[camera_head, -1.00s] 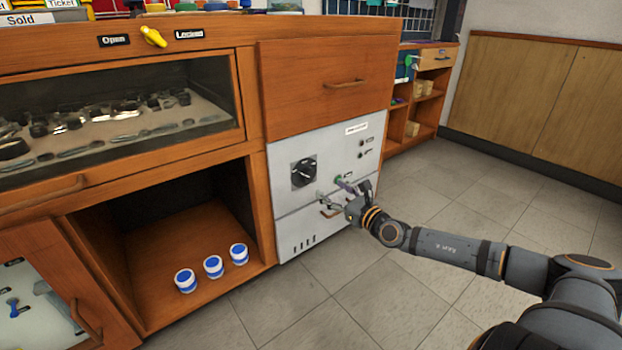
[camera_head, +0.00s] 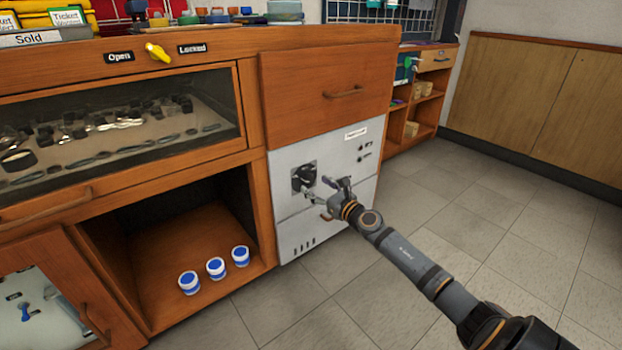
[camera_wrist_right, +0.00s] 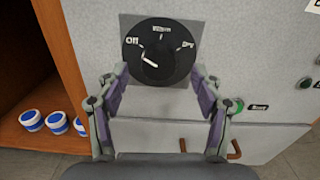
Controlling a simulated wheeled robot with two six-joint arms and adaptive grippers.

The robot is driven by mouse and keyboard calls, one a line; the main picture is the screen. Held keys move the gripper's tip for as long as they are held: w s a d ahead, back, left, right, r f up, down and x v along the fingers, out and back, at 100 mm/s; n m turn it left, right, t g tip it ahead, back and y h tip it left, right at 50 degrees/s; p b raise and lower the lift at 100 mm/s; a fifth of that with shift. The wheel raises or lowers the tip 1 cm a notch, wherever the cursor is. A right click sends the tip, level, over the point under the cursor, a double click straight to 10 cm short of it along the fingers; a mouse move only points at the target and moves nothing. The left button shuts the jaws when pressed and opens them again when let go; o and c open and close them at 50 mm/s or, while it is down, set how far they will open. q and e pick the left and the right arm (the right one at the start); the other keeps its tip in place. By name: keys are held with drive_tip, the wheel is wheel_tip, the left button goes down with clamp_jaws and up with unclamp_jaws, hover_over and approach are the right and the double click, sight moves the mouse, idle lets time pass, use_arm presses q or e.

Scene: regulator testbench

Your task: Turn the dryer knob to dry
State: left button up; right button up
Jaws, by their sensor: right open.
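The dryer knob (camera_head: 304,175) is a dark round dial on the white dryer panel (camera_head: 290,225). In the right wrist view the knob (camera_wrist_right: 160,51) carries the labels Off, Warm and Dry, and its white pointer mark lies toward the left, on the Off side. My right gripper (camera_head: 325,188) is in front of the panel, just right of and below the knob. In the wrist view its two fingers (camera_wrist_right: 160,78) are spread apart below the knob's left and right sides, with nothing between them. My left gripper is not in view.
A green start button (camera_wrist_right: 236,105) is on the panel right of the knob, close to my right finger. Several panel handles and a wooden drawer (camera_head: 325,90) are nearby. Blue-and-white jars (camera_head: 216,268) stand in the open cubby at left. Floor in front is clear.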

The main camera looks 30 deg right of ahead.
sight(310, 182)
drive_tip(key=shift+w+a, duration=0.1)
drive_tip(key=shift+w, duration=1.05)
drive_tip(key=shift+w+a, duration=0.1)
drive_tip(key=shift+w, duration=0.4)
drive_tip(key=c, duration=1.1)
drive_tip(key=shift+c, duration=0.2)
